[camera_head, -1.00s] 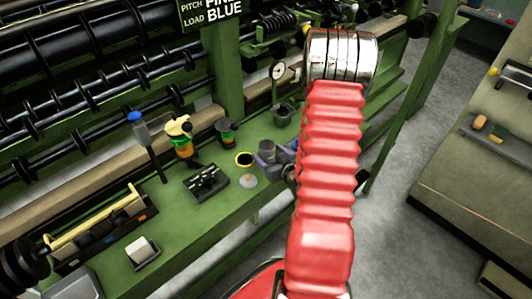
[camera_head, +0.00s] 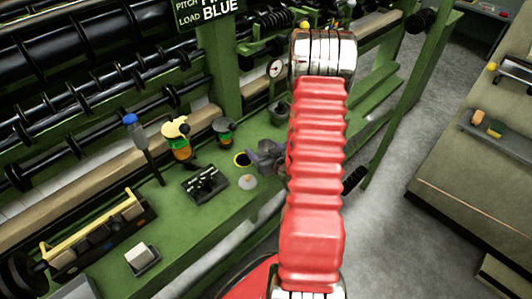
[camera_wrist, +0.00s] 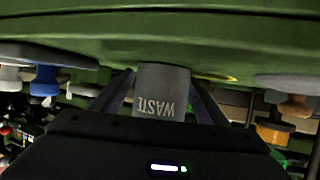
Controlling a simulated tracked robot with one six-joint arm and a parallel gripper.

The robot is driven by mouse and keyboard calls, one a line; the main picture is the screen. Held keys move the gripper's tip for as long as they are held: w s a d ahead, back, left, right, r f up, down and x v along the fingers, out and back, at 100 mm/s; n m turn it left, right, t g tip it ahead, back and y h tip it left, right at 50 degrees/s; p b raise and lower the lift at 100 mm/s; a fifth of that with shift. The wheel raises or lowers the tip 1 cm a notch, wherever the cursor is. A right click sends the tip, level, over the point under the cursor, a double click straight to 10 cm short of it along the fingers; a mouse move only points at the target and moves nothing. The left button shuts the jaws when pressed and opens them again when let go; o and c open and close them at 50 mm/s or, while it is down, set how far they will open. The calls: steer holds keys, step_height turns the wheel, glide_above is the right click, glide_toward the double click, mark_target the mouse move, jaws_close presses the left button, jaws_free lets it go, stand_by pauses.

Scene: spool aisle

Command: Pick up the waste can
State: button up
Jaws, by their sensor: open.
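My gripper (camera_wrist: 160,100) is open, with one dark finger on each side of the can. I cannot tell whether either finger touches it. In the head view my gripper (camera_head: 268,160) is low over the green bench (camera_head: 190,235), just left of my red arm. The can is hard to make out there among the gripper parts.
Black rollers line the back.

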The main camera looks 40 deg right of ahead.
steer(key=c, duration=1.3)
steer(key=shift+r, duration=0.1)
steer(key=shift+r, duration=4.95)
